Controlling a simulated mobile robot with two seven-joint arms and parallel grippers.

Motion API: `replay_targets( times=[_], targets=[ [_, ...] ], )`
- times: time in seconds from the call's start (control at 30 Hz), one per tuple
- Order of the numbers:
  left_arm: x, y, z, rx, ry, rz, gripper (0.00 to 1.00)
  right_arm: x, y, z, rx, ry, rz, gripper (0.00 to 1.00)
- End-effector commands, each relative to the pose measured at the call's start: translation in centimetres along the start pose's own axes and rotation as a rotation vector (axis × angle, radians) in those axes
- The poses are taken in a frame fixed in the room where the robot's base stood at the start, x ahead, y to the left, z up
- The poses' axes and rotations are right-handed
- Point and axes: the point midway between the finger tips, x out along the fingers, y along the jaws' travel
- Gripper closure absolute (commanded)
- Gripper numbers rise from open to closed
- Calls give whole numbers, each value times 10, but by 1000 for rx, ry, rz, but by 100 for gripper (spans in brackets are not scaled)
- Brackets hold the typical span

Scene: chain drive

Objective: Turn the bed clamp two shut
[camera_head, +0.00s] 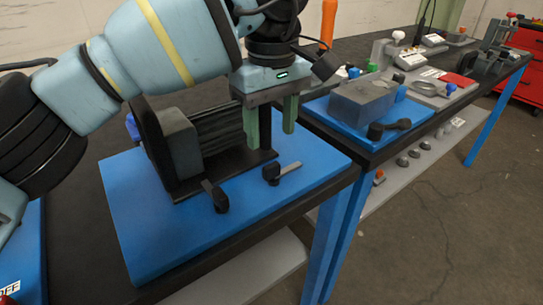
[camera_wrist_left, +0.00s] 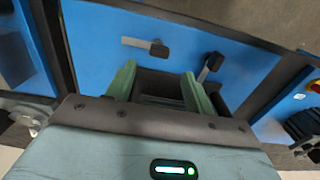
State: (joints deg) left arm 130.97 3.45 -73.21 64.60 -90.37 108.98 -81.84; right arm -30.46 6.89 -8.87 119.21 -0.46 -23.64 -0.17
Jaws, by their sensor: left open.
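Two small clamps with black knobs and grey levers sit on the blue plate (camera_head: 145,235) in front of the dark motor unit (camera_head: 180,150). I cannot tell which is clamp two. The right clamp (camera_head: 271,175) has its lever pointing right, away from the unit; the left clamp (camera_head: 221,203) has its lever pointing back toward the unit. In the left wrist view they are swapped: the right clamp (camera_wrist_left: 158,48) is on the left, the left clamp (camera_wrist_left: 213,61) on the right. My left gripper (camera_head: 270,124) is open and empty, its green fingers apart above the unit's base. My right gripper is out of view.
A second blue plate (camera_head: 345,135) with a grey block (camera_head: 362,100) and black-handled clamp (camera_head: 390,128) stands on the bench to the right. Tools and fixtures line the bench further back. A red cabinet (camera_head: 525,65) is at far right. The blue plate's front is clear.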

Motion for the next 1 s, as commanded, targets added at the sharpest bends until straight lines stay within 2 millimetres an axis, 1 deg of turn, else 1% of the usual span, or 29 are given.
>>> replay_targets(
  times=[0.03,0.17,0.3,0.5,0.67,0.9,0.97,1.0],
  targets=[
    [6,0,0,0,-2,-2,47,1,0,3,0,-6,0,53],
    [24,0,0,0,-3,-1,47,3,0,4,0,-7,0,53],
    [46,0,0,0,-4,-1,47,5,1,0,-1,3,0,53],
    [68,0,0,-1,-3,0,47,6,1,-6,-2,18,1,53],
    [75,0,0,-1,-2,1,47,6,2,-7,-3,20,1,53],
    [75,0,0,-1,-2,1,47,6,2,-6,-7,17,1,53],
    [75,0,0,-1,-2,1,54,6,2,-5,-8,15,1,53],
    [75,0,0,-1,-2,1,59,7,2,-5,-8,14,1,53]
  ],
)
